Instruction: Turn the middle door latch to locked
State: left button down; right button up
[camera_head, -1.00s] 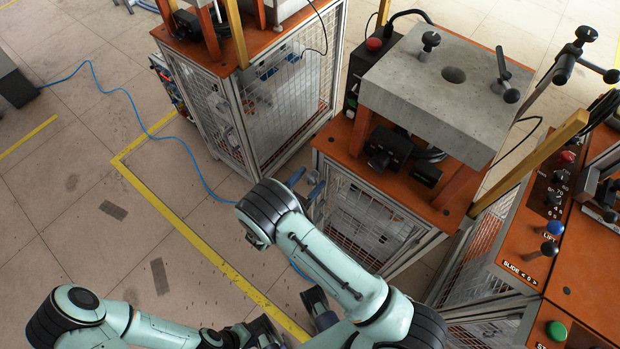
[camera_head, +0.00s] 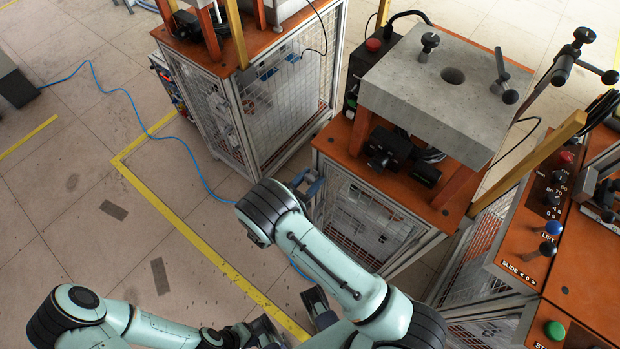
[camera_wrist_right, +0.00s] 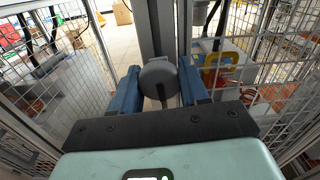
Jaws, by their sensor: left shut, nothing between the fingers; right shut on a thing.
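The middle door latch (camera_wrist_right: 158,77) shows in the right wrist view as a round grey knob on the grey upright post between two mesh panels. My right gripper (camera_wrist_right: 158,88) has its blue fingers on either side of the latch and is shut on it. In the head view, my right gripper (camera_head: 308,188) is at the front left corner of the middle cabinet (camera_head: 365,215), and its forearm covers part of the cabinet; the latch itself is hidden there. Whether it stands at locked cannot be told. My left gripper (camera_head: 266,332) is low at the bottom edge, shut and empty.
A second mesh cabinet (camera_head: 265,115) stands to the left, with a gap between it and the middle one. A control panel (camera_head: 545,235) with knobs and buttons is at the right. A blue hose (camera_head: 150,130) lies on the open floor at left.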

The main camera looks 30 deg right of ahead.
jog(key=n+p, duration=0.1)
jog(key=n, duration=0.3)
jog(key=shift+r+p, duration=0.1)
jog(key=shift+p, duration=0.3)
jog(key=n+p, duration=0.2)
jog(key=n, duration=0.2)
jog(key=shift+n, duration=0.3)
jog(key=n+p, duration=0.2)
jog(key=n, duration=0.2)
jog(key=shift+n, duration=0.3)
pick_arm(q)
jog(key=w+r+p, duration=0.1)
jog(key=w+r, duration=0.2)
jog(key=r, duration=0.5)
jog(key=shift+w+r+p, duration=0.2)
jog(key=shift+p, duration=0.15)
pick_arm(e)
jog(key=shift+n, duration=1.9)
jog(key=shift+s, duration=0.1)
jog(key=o, duration=1)
jog(key=shift+a, duration=0.1)
